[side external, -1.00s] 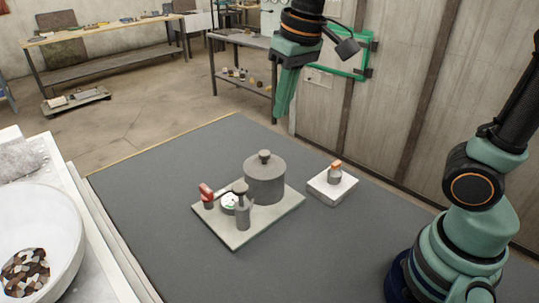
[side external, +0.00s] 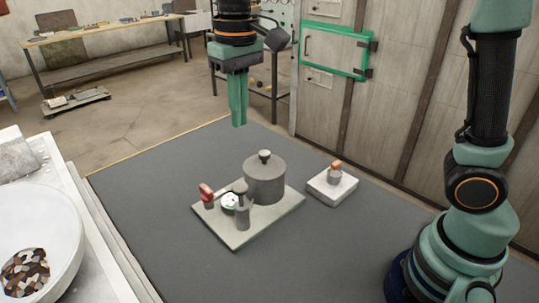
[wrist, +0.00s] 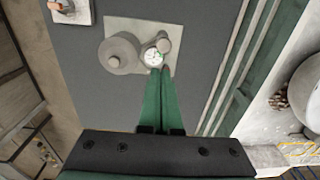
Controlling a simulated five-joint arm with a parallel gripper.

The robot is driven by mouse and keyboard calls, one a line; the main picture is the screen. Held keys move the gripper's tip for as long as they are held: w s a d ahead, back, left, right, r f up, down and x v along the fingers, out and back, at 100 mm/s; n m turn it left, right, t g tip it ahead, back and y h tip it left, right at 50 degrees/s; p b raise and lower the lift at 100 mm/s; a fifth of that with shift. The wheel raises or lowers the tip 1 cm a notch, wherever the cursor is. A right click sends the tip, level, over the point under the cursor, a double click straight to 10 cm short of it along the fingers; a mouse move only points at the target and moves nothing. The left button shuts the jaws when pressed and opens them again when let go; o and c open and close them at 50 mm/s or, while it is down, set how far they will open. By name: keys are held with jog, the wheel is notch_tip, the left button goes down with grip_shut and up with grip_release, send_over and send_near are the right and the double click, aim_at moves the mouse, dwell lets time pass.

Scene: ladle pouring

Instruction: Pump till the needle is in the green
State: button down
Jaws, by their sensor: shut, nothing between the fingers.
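A pump set stands on a pale square plate (side external: 237,237) on the dark table. It has a grey lidded tank (side external: 265,183), a grey cylinder with a knob on top (side external: 243,214), a red-handled part (side external: 207,194) and a small white round gauge (side external: 229,202) with a green patch. The gauge (wrist: 153,57) also shows in the wrist view; its needle is too small to read. My gripper (side external: 239,123) is shut and empty, pointing down, well above and behind the plate. In the wrist view its green fingers (wrist: 160,72) lie together, partly covering the set.
A pale block with an orange-topped piece (side external: 335,177) stands right of the plate. A white bowl (side external: 72,245) with brown and white pieces is at the left on a white surface. The table behind the plate is clear.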

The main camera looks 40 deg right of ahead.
aim_at(242, 186)
jog(key=f, duration=1.4)
jog(key=shift+a, duration=0.3)
jog(key=shift+f, duration=2)
notch_tip(242, 186, up, 14)
jog(key=shift+d+r, duration=0.2)
jog(key=shift+d, duration=0.1)
jog(key=shift+d, duration=0.1)
